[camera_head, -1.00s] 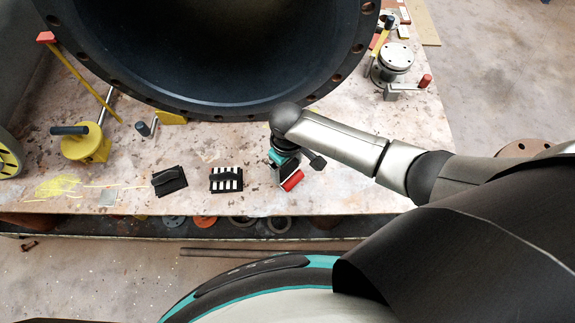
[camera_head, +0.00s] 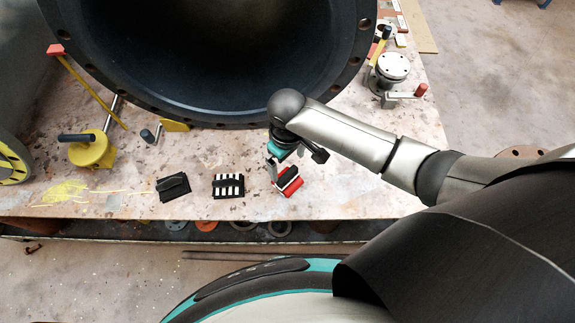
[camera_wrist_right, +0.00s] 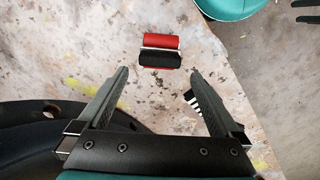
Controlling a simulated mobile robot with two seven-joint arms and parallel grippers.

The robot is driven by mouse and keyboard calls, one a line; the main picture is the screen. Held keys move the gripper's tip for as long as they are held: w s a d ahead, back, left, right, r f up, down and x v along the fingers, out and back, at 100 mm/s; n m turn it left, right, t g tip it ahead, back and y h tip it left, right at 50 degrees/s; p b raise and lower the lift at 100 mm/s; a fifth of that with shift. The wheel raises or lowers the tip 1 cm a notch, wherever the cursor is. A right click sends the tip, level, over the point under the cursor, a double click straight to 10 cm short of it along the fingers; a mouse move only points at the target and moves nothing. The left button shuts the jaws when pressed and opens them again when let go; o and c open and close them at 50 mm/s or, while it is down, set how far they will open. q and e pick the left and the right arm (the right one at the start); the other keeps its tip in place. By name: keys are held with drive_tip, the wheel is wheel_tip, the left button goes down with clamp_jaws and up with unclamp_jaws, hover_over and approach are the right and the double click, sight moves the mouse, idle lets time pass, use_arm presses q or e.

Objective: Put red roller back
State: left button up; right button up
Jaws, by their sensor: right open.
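The red roller (camera_head: 291,188) lies on the stained table near its front edge, at the right end of a row of small tools. It has a black part along one side. It also shows in the right wrist view (camera_wrist_right: 160,42), lying beyond the fingertips with clear space around it. My right gripper (camera_head: 281,166) is above the roller in the head view. In the right wrist view its two fingers (camera_wrist_right: 160,72) are spread wide with nothing between them. My left gripper does not show in the head view.
A black tool (camera_head: 173,187) and a black-and-white striped block (camera_head: 228,186) lie left of the roller. A large dark flanged pipe (camera_head: 205,60) stands behind. A yellow pot with a handle (camera_head: 92,150) is at left, and a metal flange piece (camera_head: 393,68) at right.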

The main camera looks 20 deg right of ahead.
sight(288, 175)
wheel_tip(288, 175, up, 5)
drive_tip(key=shift+f+p, duration=0.1)
drive_tip(key=shift+p, duration=0.5)
